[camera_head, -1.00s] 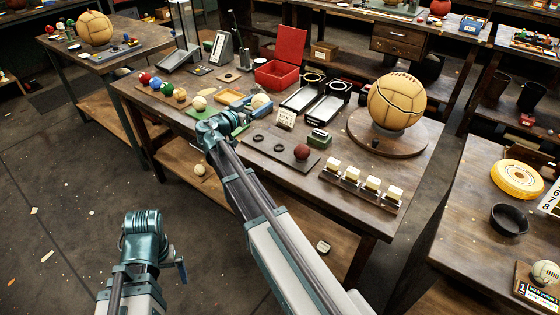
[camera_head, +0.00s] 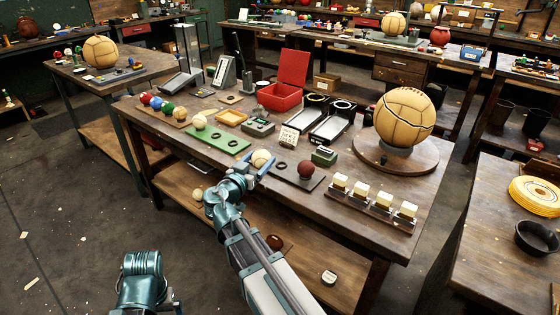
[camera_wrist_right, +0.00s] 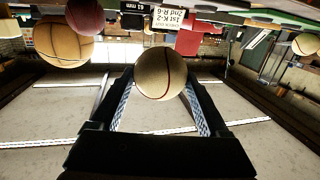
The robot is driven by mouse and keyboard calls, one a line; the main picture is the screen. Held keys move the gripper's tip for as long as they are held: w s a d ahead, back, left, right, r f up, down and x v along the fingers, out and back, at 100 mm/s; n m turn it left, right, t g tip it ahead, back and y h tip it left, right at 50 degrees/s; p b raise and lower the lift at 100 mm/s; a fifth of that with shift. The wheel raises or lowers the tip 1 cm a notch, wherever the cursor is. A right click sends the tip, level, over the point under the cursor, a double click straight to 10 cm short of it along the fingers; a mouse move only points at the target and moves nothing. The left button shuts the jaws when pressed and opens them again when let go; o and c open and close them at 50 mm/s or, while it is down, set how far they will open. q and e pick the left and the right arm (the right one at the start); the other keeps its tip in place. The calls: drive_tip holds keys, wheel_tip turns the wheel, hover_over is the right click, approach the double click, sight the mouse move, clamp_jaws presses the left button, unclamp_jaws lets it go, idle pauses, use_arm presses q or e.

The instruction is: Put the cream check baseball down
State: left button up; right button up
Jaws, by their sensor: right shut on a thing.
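The cream check baseball (camera_head: 261,158) is pale with a dark seam line. My right gripper (camera_head: 258,171) is shut on it, near the table's front edge. In the right wrist view the ball (camera_wrist_right: 161,74) sits between the two fingertips of the gripper (camera_wrist_right: 160,88). Whether the ball touches anything beneath it is hidden. Of my left arm only a teal joint shows at the lower left of the head view; its fingers are not seen.
Left of the held ball is a green board (camera_head: 218,138) with dark rings and another cream ball (camera_head: 199,121). To its right a dark board (camera_head: 317,180) bears a dark red ball (camera_head: 306,169). Cream blocks (camera_head: 380,198) and a large tan ball (camera_head: 404,117) stand further right.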

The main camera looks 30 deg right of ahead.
hover_over(279, 166)
drive_tip(key=shift+d+f+b, duration=0.1)
drive_tip(key=shift+f+b, duration=0.3)
drive_tip(key=shift+f, duration=0.1)
wheel_tip(279, 166, down, 4)
drive_tip(key=b, duration=0.3)
drive_tip(key=shift+s+r, duration=0.1)
drive_tip(key=shift+r, duration=0.1)
drive_tip(key=shift+f+b, duration=0.25)
drive_tip(key=shift+b, duration=0.3)
drive_tip(key=o, duration=1.5)
drive_tip(key=shift+r, duration=0.1)
drive_tip(key=shift+r+p, duration=0.35)
drive_tip(key=shift+p, duration=0.1)
drive_tip(key=v, duration=1.2)
drive_tip(key=shift+f, duration=0.2)
